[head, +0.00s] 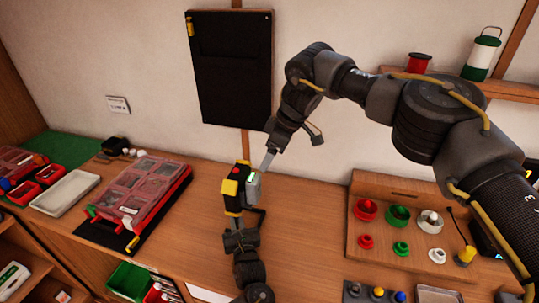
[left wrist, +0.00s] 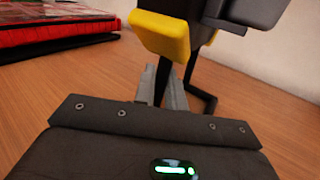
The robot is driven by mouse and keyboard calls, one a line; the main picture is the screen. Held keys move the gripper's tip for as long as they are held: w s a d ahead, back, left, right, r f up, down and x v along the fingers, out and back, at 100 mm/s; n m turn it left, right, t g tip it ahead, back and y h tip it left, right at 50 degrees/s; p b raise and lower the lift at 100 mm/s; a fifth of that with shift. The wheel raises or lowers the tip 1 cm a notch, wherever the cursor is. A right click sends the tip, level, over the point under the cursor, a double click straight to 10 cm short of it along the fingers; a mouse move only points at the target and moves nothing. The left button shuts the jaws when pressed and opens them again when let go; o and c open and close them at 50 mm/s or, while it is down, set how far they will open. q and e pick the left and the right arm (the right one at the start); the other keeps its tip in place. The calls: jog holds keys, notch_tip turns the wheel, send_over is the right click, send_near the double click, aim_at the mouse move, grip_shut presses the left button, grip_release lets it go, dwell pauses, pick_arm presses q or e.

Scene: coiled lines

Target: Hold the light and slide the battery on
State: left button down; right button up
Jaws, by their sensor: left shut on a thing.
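The light (head: 231,196) is a black and yellow body with a red spot on top. It stands upright over the bench, and its yellow and black parts fill the top of the left wrist view (left wrist: 160,34). My left gripper (head: 234,220) is shut on its lower part from the near side. A grey block with a green strip, seemingly the battery (head: 254,190), is against or just beside the light's right side. My right gripper (head: 264,167) reaches down to the block's top. Its fingers show edge-on, so their grip is unclear.
A red organiser case (head: 140,190) lies left on a dark mat, beside a pale tray (head: 66,193). A wooden board (head: 380,241) with red, green and white round parts stands right. A black panel (head: 231,70) hangs behind. Bench between light and board is mostly clear.

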pick_arm(q)
jog(key=c, duration=1.4)
grip_release()
jog(key=shift+o, duration=0.2)
jog(key=v, duration=0.7)
jog(key=shift+s+d, duration=0.1)
jog(key=shift+s, duration=0.2)
